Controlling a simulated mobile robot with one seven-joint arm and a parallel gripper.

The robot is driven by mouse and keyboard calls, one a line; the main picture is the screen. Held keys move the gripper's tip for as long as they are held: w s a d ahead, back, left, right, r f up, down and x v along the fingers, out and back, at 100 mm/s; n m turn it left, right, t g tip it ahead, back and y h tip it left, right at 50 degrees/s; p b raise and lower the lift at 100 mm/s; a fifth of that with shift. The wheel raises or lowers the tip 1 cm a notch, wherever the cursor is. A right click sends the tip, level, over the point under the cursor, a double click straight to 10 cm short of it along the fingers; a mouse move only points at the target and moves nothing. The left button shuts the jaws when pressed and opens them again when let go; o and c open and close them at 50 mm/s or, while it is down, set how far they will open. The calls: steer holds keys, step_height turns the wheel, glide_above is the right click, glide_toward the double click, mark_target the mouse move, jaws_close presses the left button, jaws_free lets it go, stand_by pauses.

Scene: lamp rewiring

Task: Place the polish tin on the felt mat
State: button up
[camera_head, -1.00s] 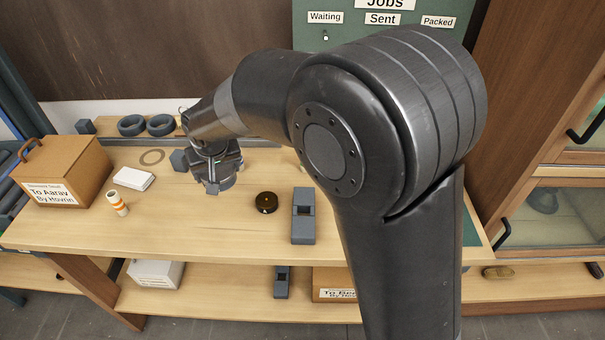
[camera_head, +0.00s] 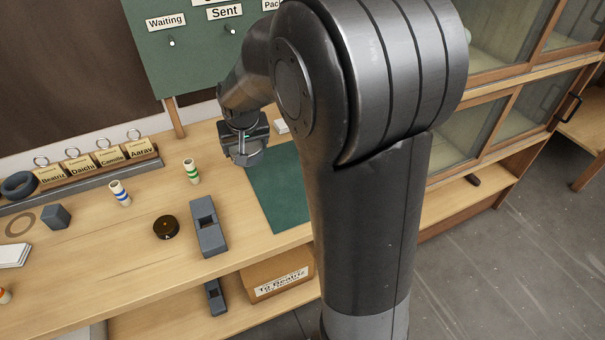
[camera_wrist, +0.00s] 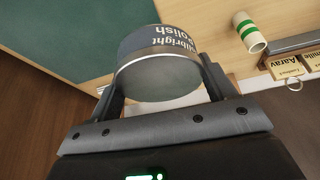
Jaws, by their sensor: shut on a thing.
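The polish tin (camera_wrist: 160,70) is a grey, round tin with a label reading "Polish". In the wrist view it sits between the two fingers of my gripper (camera_wrist: 158,88), which is shut on it. In the head view my gripper (camera_head: 247,152) is over the table at the back left corner of the felt mat, and the tin is hard to tell from the gripper there. The felt mat (camera_head: 278,190) is dark green and flat; my arm hides its right part. It also fills the upper left of the wrist view (camera_wrist: 55,40), beside the tin.
A grey block with a recess (camera_head: 208,228) and a dark round tin (camera_head: 166,228) stand left of the mat. Green-striped (camera_head: 191,171) and blue-striped (camera_head: 119,192) spools stand further back, near a rack of name tags (camera_head: 95,168). The visible mat is bare.

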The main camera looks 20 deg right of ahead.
steer(key=s+d+m+h, duration=0.15)
steer(key=s+d, duration=0.35)
steer(key=d, duration=0.6)
steer(key=s+d+m, duration=0.3)
steer(key=s+d, duration=0.2)
steer(key=d, duration=0.5)
glide_above(298, 176)
step_height(298, 176, down, 7)
steer(key=shift+w+f, duration=0.1)
steer(key=shift+f, duration=1.95)
steer(key=o, duration=1.1)
steer(key=shift+f+g, duration=0.1)
steer(key=shift+g, duration=0.2)
steer(key=shift+c, duration=0.2)
